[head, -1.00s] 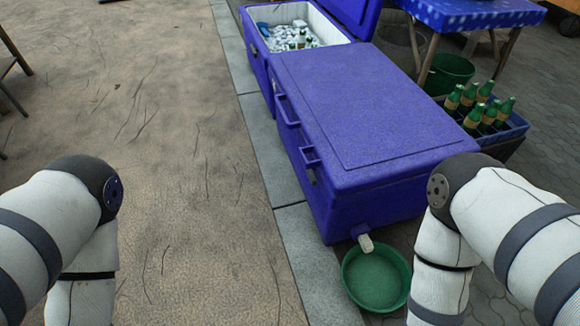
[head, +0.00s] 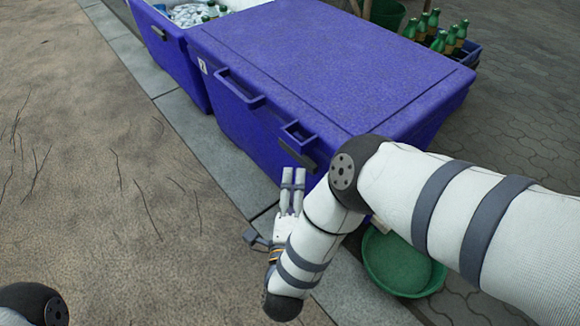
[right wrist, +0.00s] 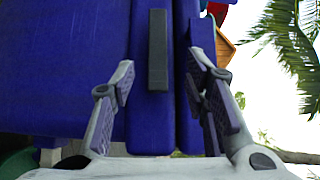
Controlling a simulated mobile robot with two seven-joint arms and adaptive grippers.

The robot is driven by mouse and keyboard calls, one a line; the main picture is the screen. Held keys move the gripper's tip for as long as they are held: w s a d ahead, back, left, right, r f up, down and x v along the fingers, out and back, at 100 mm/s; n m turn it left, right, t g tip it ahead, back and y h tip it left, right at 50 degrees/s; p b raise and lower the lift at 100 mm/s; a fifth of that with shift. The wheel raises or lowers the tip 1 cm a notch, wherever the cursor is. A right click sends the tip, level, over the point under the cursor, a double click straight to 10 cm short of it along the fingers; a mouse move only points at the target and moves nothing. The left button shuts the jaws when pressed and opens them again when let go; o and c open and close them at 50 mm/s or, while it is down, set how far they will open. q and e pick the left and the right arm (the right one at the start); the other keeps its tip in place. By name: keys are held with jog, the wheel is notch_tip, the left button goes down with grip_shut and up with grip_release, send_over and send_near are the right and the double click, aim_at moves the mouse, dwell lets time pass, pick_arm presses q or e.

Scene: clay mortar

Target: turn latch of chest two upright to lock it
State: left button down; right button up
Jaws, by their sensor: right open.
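The closed blue chest (head: 330,60) stands in the middle of the head view, with a small white label near its far front corner. Its latch (head: 297,155) is a dark grey bar on the front face, below a small blue bracket (head: 298,133). The latch lies lengthwise along the front rather than upright. My right gripper (head: 293,177) is open and empty just in front of it, fingers pointing at the chest. In the right wrist view the latch (right wrist: 158,50) shows between the spread fingers, apart from both. My left gripper is out of view.
A second chest (head: 175,48), open with ice and bottles, stands beyond. A green basin (head: 400,265) sits on the ground by the near end. Green bottles (head: 440,35) stand in a crate behind. A blue handle (head: 240,90) juts from the front. Ground at left is clear.

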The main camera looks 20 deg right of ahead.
aim_at(296, 157)
jog(key=b+x, duration=0.2)
jog(key=x, duration=0.5)
jog(key=shift+f, duration=0.15)
jog(key=shift+c, duration=0.6)
grip_shut()
